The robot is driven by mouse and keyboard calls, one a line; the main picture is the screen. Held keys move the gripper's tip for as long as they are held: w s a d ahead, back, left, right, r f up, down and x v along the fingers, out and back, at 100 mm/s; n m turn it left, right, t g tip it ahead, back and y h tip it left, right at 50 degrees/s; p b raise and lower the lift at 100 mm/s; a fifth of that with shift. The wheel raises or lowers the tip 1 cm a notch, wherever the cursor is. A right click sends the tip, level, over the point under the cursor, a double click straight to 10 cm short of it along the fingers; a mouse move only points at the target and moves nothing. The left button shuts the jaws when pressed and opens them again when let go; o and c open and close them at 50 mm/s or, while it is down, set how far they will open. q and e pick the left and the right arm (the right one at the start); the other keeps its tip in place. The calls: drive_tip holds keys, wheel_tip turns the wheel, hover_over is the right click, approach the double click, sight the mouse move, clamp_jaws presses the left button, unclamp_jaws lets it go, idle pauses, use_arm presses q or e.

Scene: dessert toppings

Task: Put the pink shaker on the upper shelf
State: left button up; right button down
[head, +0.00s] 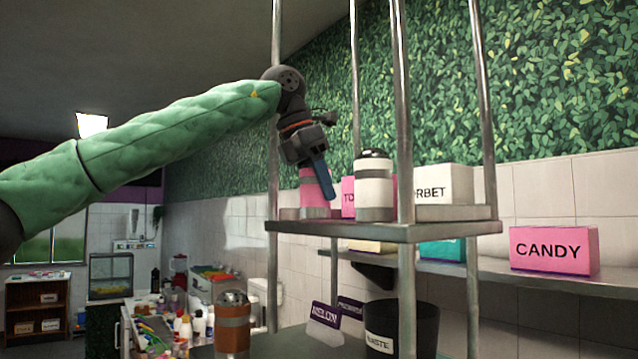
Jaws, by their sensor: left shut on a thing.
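The pink shaker (312,192) is upright at the left end of the upper shelf (345,232), with a grey band around it. Its base looks level with the shelf surface; I cannot tell if it bears on it fully. My left gripper (318,176) comes down from above and is shut on the pink shaker, hiding its top. A blue finger shows on the near right side of the shaker. My right gripper is out of view.
A white shaker (374,188) stands just right on the same shelf. Metal posts (404,120) rise around the shelf. An orange-brown shaker (232,325) and a black waste bin (402,325) stand lower. A pink CANDY box (553,250) sits on the wall shelf behind.

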use_arm(q)
drive_tip(key=shift+f, duration=0.2)
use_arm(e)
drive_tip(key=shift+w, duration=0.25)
use_arm(q)
drive_tip(key=o, duration=1)
drive_tip(key=shift+o, duration=0.2)
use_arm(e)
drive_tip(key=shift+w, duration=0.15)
use_arm(q)
drive_tip(key=shift+r, duration=0.15)
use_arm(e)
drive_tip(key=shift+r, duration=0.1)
use_arm(q)
drive_tip(key=shift+a+r+b, duration=0.25)
drive_tip(key=shift+r+b, duration=0.2)
drive_tip(key=shift+r, duration=0.15)
drive_tip(key=shift+s+a+r+b, duration=0.2)
drive_tip(key=shift+r+b, duration=0.1)
drive_tip(key=shift+r, duration=0.3)
drive_tip(key=b+v, duration=0.2)
drive_tip(key=v, duration=0.7)
drive_tip(key=shift+r, duration=0.2)
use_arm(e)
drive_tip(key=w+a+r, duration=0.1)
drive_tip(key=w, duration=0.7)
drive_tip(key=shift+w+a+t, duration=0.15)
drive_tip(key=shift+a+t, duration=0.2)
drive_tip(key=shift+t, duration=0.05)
